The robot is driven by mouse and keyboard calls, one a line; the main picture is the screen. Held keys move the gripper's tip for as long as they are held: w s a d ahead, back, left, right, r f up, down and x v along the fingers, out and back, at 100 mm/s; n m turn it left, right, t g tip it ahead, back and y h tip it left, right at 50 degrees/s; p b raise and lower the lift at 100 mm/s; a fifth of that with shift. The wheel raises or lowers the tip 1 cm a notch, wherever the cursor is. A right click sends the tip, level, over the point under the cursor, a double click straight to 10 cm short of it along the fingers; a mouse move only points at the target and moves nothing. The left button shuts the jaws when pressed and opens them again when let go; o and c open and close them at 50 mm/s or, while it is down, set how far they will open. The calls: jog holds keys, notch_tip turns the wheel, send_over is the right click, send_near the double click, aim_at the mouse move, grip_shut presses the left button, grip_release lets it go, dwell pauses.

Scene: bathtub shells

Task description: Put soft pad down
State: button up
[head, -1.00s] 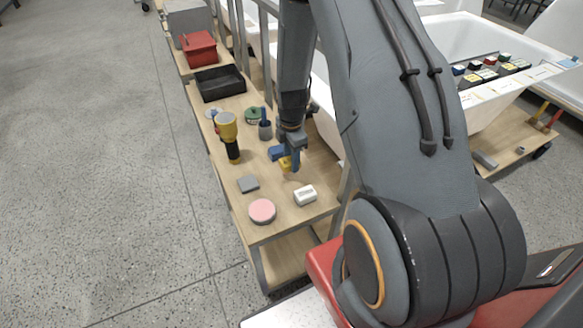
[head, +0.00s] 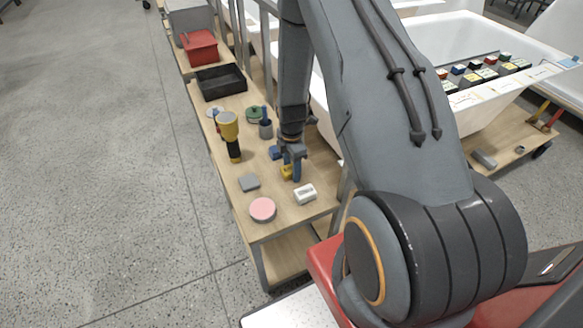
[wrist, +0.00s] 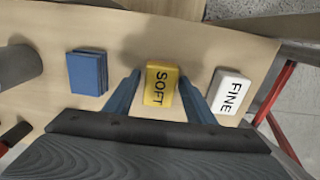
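The yellow soft pad (wrist: 161,84), marked SOFT, stands between the two blue fingers of my gripper (wrist: 160,78) in the wrist view. A narrow gap shows on its left side and a smaller one on its right, so the fingers look open around it. In the head view the pad (head: 286,171) is low at the wooden top, partly hidden by my gripper (head: 292,174). Whether its underside touches the top is hard to see.
A white block (wrist: 231,95) marked FINE is close on the right, and a blue pad (wrist: 87,73) is on the left. A grey pad (head: 249,182), a pink disc (head: 262,209) and a yellow-black tool (head: 230,135) share the wooden top (head: 225,175).

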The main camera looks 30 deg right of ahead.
jog(key=shift+r, duration=0.1)
notch_tip(320, 180, up, 11)
jog(key=b, duration=0.3)
jog(key=s+a+r+m, duration=0.5)
jog(key=s+r+m, duration=0.3)
jog(key=m, duration=0.1)
jog(key=s+a+r+m+t, duration=0.1)
jog(key=s+a+r+m, duration=0.5)
jog(key=s+r+m, duration=0.2)
jog(key=shift+r+m+t, duration=0.15)
jog(key=shift+m+t, duration=0.15)
jog(key=shift+m, duration=0.2)
jog(key=shift+f+b, duration=0.25)
jog(key=shift+b, duration=0.15)
jog(key=shift+c, duration=0.2)
